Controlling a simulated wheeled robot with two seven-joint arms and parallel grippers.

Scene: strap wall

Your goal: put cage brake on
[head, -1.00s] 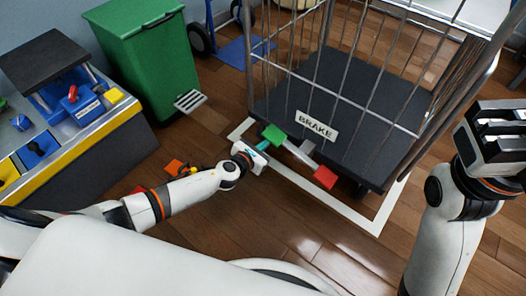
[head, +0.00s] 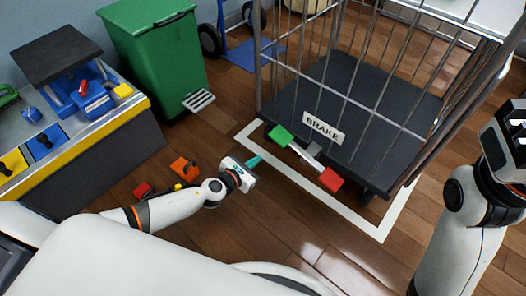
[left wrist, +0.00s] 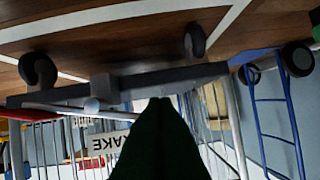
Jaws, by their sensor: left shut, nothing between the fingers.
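The roll cage has a dark base (head: 345,95) and wire sides. A white BRAKE sign (head: 323,129) hangs on its near side, and it shows upside down in the left wrist view (left wrist: 107,147). Below the sign is a brake bar with a green pedal (head: 279,137) at the left end and a red pedal (head: 331,179) at the right end. The red end looks lower and nearer. My left gripper (head: 254,162) is shut and empty, just short of the green pedal and apart from it. My right gripper (head: 512,128) is at the right edge, far from the pedals; its fingers are unclear.
A white floor outline (head: 340,207) runs around the cage. A green bin (head: 157,60) and a workbench (head: 75,120) stand at the left. Orange (head: 183,168) and red (head: 143,190) objects lie on the floor near my left arm. A blue hand truck (head: 250,50) stands behind.

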